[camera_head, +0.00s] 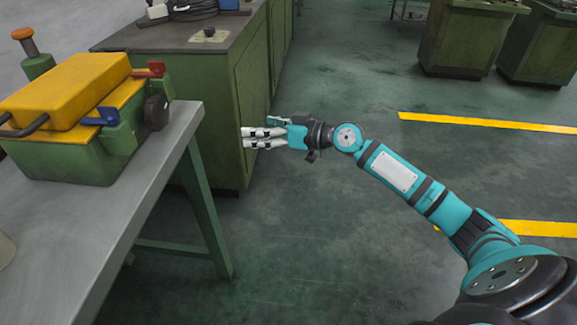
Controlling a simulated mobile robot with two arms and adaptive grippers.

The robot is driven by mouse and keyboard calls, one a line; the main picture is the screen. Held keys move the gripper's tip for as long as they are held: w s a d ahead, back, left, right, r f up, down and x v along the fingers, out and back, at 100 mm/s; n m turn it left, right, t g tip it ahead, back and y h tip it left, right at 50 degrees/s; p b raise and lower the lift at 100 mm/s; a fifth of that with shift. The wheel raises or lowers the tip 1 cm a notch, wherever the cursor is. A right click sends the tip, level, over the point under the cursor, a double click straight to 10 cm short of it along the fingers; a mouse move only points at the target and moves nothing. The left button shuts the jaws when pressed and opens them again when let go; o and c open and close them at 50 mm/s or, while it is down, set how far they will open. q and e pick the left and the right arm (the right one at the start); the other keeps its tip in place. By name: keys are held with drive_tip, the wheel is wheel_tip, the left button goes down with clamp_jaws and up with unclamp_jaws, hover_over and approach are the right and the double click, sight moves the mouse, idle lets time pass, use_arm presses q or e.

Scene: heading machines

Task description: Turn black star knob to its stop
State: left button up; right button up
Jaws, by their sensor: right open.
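The black star knob (157,112) is on the right side of a green machine box (70,158) with a yellow top (68,88). The box stands on a grey-topped table at the left of the head view. My right gripper (246,138) is open and empty, pointing left, to the right of the knob and clearly apart from it. It appears in front of a green cabinet. My left gripper is not in view.
The grey table top (120,205) has its right edge between the machine and my right gripper. A green cabinet (215,110) stands behind. More green cabinets (460,42) stand at the back right. The floor at middle right is clear, with yellow lines (490,122).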

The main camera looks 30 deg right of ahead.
drive_tip(key=s+d+f+m+h+p, duration=0.1)
drive_tip(key=d+f+h+p, duration=0.1)
drive_tip(key=f, duration=0.6)
drive_tip(key=s+d+f+m+g+h+p, duration=0.1)
drive_tip(key=d+f+m+h+p, duration=0.1)
drive_tip(key=f, duration=0.6)
drive_tip(key=shift+d+f+m+h+p, duration=0.25)
drive_tip(key=shift+d+h+p, duration=0.65)
drive_tip(key=shift+p, duration=0.65)
drive_tip(key=shift+d+r+g, duration=0.1)
drive_tip(key=shift+g, duration=0.2)
